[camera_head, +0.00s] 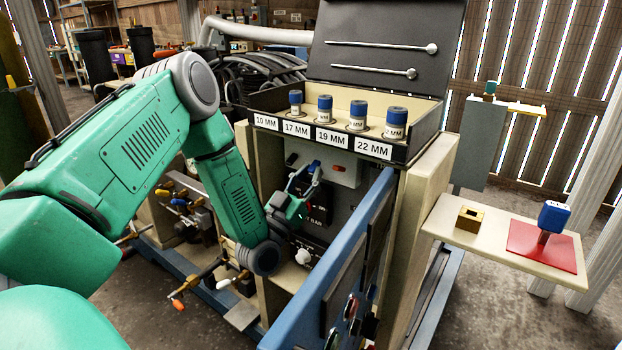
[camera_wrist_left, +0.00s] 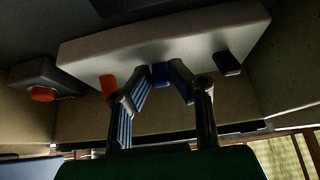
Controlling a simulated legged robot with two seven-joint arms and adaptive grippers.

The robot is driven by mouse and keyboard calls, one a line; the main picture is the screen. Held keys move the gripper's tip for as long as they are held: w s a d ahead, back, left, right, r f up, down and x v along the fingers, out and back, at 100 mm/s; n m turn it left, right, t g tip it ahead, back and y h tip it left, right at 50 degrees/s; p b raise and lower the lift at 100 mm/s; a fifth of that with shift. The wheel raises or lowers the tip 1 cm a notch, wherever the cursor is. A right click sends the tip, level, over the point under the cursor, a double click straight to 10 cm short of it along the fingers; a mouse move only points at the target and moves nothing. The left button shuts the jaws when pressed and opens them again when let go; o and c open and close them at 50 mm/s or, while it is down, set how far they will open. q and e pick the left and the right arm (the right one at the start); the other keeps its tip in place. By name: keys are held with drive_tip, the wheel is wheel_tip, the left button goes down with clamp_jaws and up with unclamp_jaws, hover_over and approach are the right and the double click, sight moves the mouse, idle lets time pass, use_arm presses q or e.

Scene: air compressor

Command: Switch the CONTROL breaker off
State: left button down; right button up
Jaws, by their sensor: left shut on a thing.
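A pale grey breaker box (camera_head: 347,172) is mounted inside the open cabinet. It also shows in the left wrist view (camera_wrist_left: 210,45), with a red switch (camera_wrist_left: 108,87), a blue switch (camera_wrist_left: 161,74) and a black switch (camera_wrist_left: 229,64) along one edge. No label on these switches is readable, so I cannot tell which is CONTROL. My left gripper (camera_head: 305,178) reaches into the cabinet at the box. In the left wrist view its fingers (camera_wrist_left: 158,83) are closed in on the blue switch, one on each side. The fingers partly hide it. My right gripper is not in view.
A blue cabinet door (camera_head: 335,275) stands open to the right of my left arm. Above is a socket tray (camera_head: 330,138) with blue-topped sockets. A side shelf (camera_head: 470,233) holds a small wooden block and a blue-headed piece on a red mat. An orange-red button (camera_wrist_left: 42,94) is beside the box.

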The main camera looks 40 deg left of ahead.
use_arm(q)
drive_tip(key=c, duration=1.5)
unclamp_jaws()
drive_tip(key=shift+a, duration=0.1)
drive_tip(key=shift+v, duration=6.05)
drive_tip(key=shift+f, duration=0.1)
